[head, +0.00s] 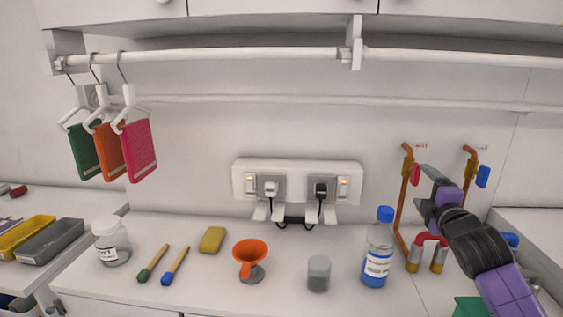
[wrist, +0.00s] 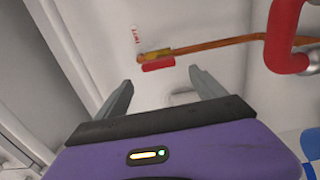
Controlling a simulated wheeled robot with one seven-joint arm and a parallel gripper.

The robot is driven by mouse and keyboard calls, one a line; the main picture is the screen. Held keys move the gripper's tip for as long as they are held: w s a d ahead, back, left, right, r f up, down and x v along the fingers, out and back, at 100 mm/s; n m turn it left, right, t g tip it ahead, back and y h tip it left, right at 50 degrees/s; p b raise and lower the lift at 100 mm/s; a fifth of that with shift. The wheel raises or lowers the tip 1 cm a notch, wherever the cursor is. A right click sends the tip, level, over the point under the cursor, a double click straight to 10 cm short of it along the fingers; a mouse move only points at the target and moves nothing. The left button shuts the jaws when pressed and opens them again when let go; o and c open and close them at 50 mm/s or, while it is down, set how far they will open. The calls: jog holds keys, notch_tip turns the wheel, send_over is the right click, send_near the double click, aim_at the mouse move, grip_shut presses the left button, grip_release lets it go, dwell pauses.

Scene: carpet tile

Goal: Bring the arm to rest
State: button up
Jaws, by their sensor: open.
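My arm (head: 478,240) reaches in from the lower right in the head view, in purple and black. My gripper (head: 428,172) is at its upper end, in front of the copper pipes on the back wall. In the wrist view my gripper (wrist: 160,88) shows two grey fingers spread well apart with nothing between them. Beyond the fingertips is a red valve handle (wrist: 158,64) on a copper pipe (wrist: 215,45). I cannot tell whether a finger touches it, but a gap shows in the wrist view.
A blue-capped bottle (head: 377,255) stands left of my arm, with a red U-shaped pipe (head: 427,240) close beside it. A blue valve handle (head: 483,176) is to the right. A grey cup (head: 318,272), orange funnel (head: 250,258) and jar (head: 110,243) stand further left.

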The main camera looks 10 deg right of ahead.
jog(key=s+a+r+m+t+y, duration=0.1)
jog(key=s+a+r+m+t, duration=0.25)
jog(key=r, duration=0.25)
jog(key=s+a+f+m+h, duration=0.1)
jog(key=s+a+f+m, duration=0.4)
jog(key=s+a+m, duration=0.35)
jog(key=s+a+f+m+g+y, duration=0.1)
jog(key=s+a+f, duration=0.4)
jog(key=s, duration=0.9)
jog(key=s+a+f+m+g+y, duration=0.1)
jog(key=s+a+f, duration=0.5)
jog(key=s, duration=0.8)
jog(key=s+a+f+g+y, duration=0.3)
jog(key=s+f, duration=0.7)
jog(key=s, duration=0.4)
jog(key=shift+a+f+m+g, duration=0.15)
jog(key=shift+a+m+g, duration=0.35)
jog(key=shift+a, duration=0.65)
